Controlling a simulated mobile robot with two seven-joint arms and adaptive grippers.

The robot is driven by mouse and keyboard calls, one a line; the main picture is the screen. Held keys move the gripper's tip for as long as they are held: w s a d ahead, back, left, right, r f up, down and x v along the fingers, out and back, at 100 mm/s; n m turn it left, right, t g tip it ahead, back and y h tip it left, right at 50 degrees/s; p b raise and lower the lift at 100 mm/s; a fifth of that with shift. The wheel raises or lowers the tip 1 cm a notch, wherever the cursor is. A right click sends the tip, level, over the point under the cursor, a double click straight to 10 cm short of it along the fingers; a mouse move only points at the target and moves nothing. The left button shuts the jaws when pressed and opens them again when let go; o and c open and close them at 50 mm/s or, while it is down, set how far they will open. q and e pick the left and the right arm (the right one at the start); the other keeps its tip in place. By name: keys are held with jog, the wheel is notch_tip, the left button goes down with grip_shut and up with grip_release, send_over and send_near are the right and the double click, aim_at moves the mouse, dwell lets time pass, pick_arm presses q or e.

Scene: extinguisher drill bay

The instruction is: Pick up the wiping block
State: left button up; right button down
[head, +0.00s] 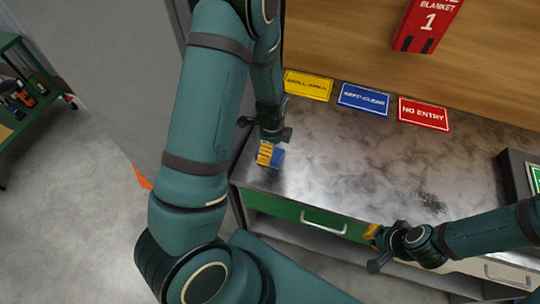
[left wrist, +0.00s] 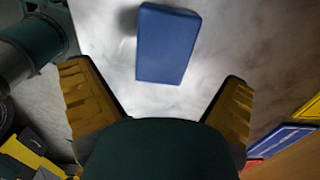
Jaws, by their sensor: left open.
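The wiping block is a plain blue block (head: 279,157) on the grey worktop near its left front edge. In the left wrist view the blue block (left wrist: 168,43) lies just beyond my open fingers, roughly between their lines. My left gripper (head: 265,153) is open and empty, above and beside the block, with its yellow fingers hiding part of it in the head view. Both fingers show in the left wrist view (left wrist: 157,78). My right gripper (head: 371,234) is at the worktop's front edge, far from the block; its finger opening cannot be made out.
The worktop (head: 350,150) has a dark speckled patch (head: 432,202) at right. Yellow (head: 308,86), blue (head: 363,98) and red (head: 423,114) signs lie along its back. A red blanket box (head: 425,25) hangs above. A green drawer (head: 305,217) is below. A dark case (head: 515,175) stands right.

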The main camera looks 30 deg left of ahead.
pick_arm(q)
jog(key=shift+w+a+f, duration=0.1)
jog(key=shift+a+f, duration=0.1)
jog(key=shift+f, duration=1.15)
jog(key=shift+a+f, duration=0.15)
jog(key=shift+f, duration=1.2)
jog(key=shift+c, duration=0.3)
jog(key=c, duration=1.3)
